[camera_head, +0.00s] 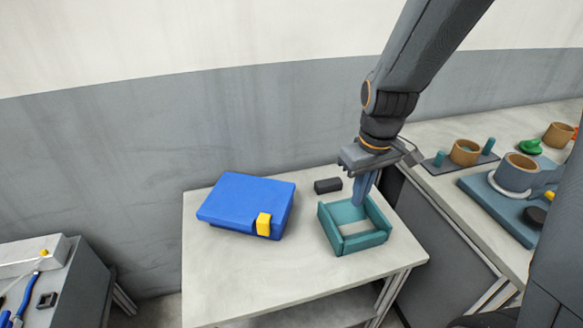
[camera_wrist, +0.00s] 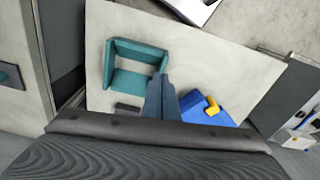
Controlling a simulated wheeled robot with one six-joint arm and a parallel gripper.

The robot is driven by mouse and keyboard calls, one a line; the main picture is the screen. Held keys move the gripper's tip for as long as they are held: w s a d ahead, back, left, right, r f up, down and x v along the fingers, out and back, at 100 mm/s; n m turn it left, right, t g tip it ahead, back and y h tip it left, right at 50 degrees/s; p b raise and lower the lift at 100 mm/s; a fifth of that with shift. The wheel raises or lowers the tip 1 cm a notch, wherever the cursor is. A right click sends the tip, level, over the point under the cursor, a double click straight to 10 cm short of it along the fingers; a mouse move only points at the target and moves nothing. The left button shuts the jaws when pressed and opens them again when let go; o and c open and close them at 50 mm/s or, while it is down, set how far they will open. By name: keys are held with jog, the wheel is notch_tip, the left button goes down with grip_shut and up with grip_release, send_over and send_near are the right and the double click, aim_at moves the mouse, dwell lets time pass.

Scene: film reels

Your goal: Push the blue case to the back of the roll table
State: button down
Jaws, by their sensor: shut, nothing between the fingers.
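The blue case (camera_head: 243,198), with a yellow latch (camera_head: 263,224) on its front, lies on the left half of the pale roll table (camera_head: 213,285). It is turned slightly, and its far edge is near the wall. In the wrist view the blue case (camera_wrist: 205,108) shows at lower right, partly hidden by my gripper. My gripper (camera_head: 362,200) is shut and empty. It points down above the teal open frame, to the right of the case and apart from it. Its closed fingers (camera_wrist: 161,82) also show in the wrist view.
The teal frame (camera_head: 337,238) stands at the right of the table, with a small dark block (camera_head: 328,186) behind it. A counter (camera_head: 430,190) with cups and blue trays is at right. A grey cabinet (camera_head: 82,290) with tools is at left. The table's front left is clear.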

jog(key=w+a+f+n+p, duration=0.2)
jog(key=w+a+n+p, duration=0.1)
jog(key=w+a+n, duration=0.5)
jog(key=n+g+y+p, duration=0.1)
jog(key=n+p, duration=0.2)
jog(key=n, duration=0.3)
send_near(281, 197)
jog(key=d, duration=0.4)
notch_tip(281, 197, down, 8)
jog(key=b, duration=0.3)
jog(key=shift+a, duration=0.25)
jog(key=shift+w+r, duration=0.1)
jog(key=shift+r, duration=0.05)
jog(key=shift+a, duration=0.1)
jog(key=shift+a, duration=2.15)
jog(key=d, duration=0.3)
jog(key=shift+b, duration=0.35)
